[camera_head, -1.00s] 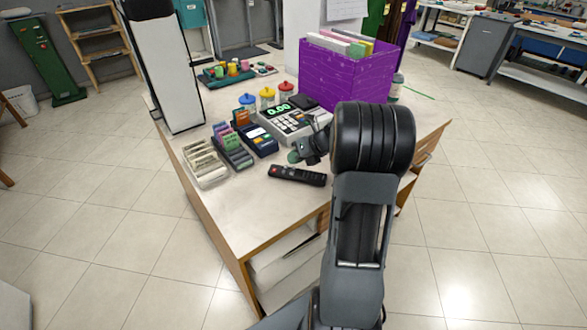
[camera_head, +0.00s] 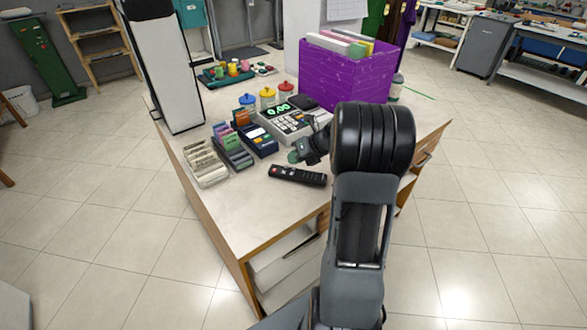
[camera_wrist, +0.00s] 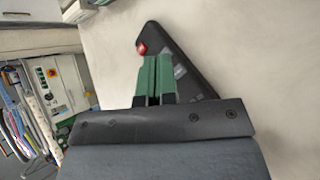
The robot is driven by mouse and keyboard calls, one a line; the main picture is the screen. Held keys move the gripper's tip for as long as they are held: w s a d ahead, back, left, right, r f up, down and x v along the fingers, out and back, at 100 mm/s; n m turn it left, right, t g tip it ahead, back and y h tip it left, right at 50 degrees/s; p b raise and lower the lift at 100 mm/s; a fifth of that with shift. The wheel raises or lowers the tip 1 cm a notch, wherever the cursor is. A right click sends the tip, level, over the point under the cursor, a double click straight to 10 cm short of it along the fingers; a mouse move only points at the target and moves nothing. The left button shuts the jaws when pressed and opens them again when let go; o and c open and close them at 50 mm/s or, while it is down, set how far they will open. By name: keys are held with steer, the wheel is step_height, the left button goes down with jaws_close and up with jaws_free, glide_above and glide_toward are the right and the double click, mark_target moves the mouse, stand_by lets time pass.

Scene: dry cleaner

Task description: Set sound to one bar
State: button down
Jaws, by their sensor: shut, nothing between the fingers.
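A black remote control (camera_head: 297,175) with small buttons and a red button at its left end lies flat on the counter in the head view. In the wrist view the remote (camera_wrist: 187,75) is partly hidden behind my gripper, and its red button shows at the upper left. My gripper (camera_wrist: 155,62) is shut and empty, its green fingertips close together over the remote. I cannot tell whether they touch it. In the head view my gripper (camera_head: 294,157) is just behind the remote, near the cash register. No sound bars or display for them can be made out.
The cash register (camera_head: 287,122) with a lit green display stands behind the remote. A blue card terminal (camera_head: 258,141), banknote holders (camera_head: 205,163) and a purple file box (camera_head: 345,75) crowd the counter (camera_head: 235,200). The counter's front part is clear.

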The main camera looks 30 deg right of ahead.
steer(key=shift+f, duration=0.15)
stand_by(0.5)
steer(key=shift+f, duration=0.25)
steer(key=shift+f, duration=0.35)
stand_by(0.7)
steer(key=shift+r+p, duration=0.2)
steer(key=shift+p, duration=0.15)
steer(key=shift+r+p, duration=0.6)
steer(key=shift+p, duration=0.2)
step_height(320, 180, up, 5)
steer(key=p, duration=0.5)
stand_by(2.3)
